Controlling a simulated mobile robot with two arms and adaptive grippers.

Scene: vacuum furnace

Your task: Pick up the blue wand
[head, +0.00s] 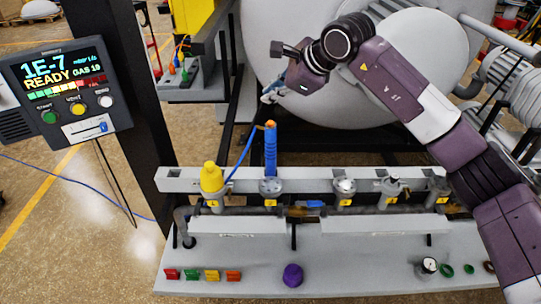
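The blue wand (270,149) stands upright on the grey rail of the bench, with a ribbed blue body and an orange tip. A blue hose runs beside it on the left. My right gripper (270,95) is above the wand, a short way up from its tip in the picture, and appears apart from it. Its fingers are small and seen at an angle, so whether they are open or shut is unclear. My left gripper is not in view.
The rail (320,178) also carries a yellow knob (212,178) left of the wand and several metal valves to its right. A purple knob (293,275) sits on the bench front. A control panel (66,90) on a dark post stands left. A large round furnace door (390,85) is behind.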

